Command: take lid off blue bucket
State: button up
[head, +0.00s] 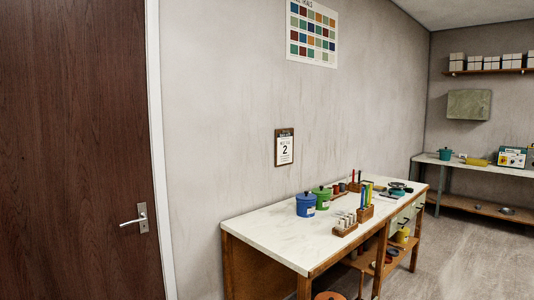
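The blue bucket (306,207) stands upright on the white-topped workbench, near its back edge by the wall. Its blue lid (306,195) sits on top of it, with a small knob and a pale label on the bucket's side. A green lidded bucket (322,199) stands just to its right, very close to it. My gripper is not in view.
The workbench top (270,228) is clear at its left end. A wooden block with pale pieces (344,222) and a rack of coloured sticks (366,203) stand right of the buckets. A door (75,150) is at left. Open floor (460,255) lies to the right.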

aim_at(305, 196)
jog(key=k, duration=0.35)
jog(key=z, duration=0.15)
jog(key=i, duration=0.95)
jog(key=u, duration=0.25)
jog(key=k, duration=0.15)
jog(key=u, duration=0.85)
